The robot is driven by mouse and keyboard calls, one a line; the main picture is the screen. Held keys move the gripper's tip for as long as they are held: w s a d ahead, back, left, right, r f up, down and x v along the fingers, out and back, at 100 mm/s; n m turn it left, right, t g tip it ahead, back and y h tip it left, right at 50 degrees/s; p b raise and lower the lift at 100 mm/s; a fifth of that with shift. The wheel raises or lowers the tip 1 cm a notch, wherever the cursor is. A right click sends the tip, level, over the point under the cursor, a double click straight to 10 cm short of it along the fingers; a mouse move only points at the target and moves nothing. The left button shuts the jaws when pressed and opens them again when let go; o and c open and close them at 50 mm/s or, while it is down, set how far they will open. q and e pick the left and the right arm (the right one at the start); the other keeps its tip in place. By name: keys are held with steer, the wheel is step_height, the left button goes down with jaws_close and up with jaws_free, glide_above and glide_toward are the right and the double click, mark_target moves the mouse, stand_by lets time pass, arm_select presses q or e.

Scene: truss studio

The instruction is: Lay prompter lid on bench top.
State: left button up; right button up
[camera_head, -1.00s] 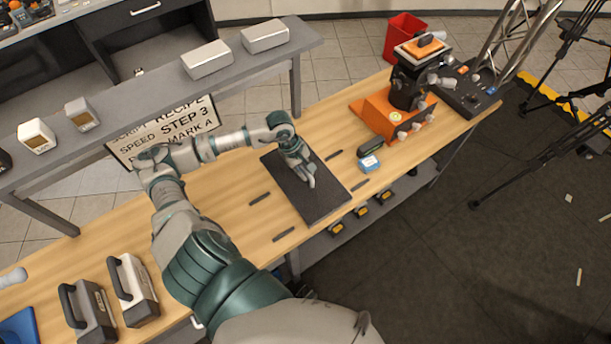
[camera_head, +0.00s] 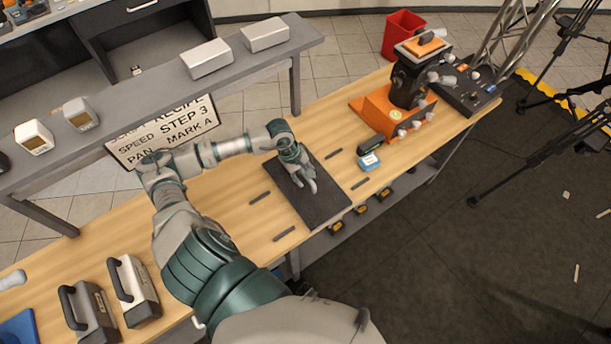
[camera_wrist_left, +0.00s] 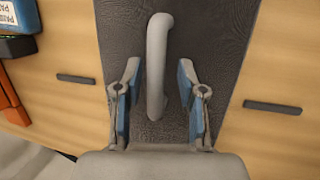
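The prompter lid, a flat dark panel (camera_head: 325,206), lies on the wooden bench top (camera_head: 228,208), between short dark strips. In the left wrist view the lid (camera_wrist_left: 218,45) fills the middle, with a light grey bar handle (camera_wrist_left: 157,62) standing on it. My left gripper (camera_head: 303,180) is low over the lid. In the wrist view its two blue-padded fingers (camera_wrist_left: 158,80) are spread on either side of the handle, with a gap on each side. The handle is hard to make out in the head view. My right gripper is not in view.
A black and orange device (camera_head: 408,95) stands on the bench beyond the lid, with a dark item and a blue-white box (camera_head: 369,162) nearer. Two handled cases (camera_head: 135,292) stand at the lower left. A grey shelf table (camera_head: 145,88) runs behind.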

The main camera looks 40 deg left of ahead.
arm_select(q)
steer(key=shift+d, duration=0.1)
steer(key=shift+d+r, duration=0.2)
steer(key=shift+r, duration=0.05)
steer(key=v, duration=0.7)
steer(key=shift+a, duration=0.2)
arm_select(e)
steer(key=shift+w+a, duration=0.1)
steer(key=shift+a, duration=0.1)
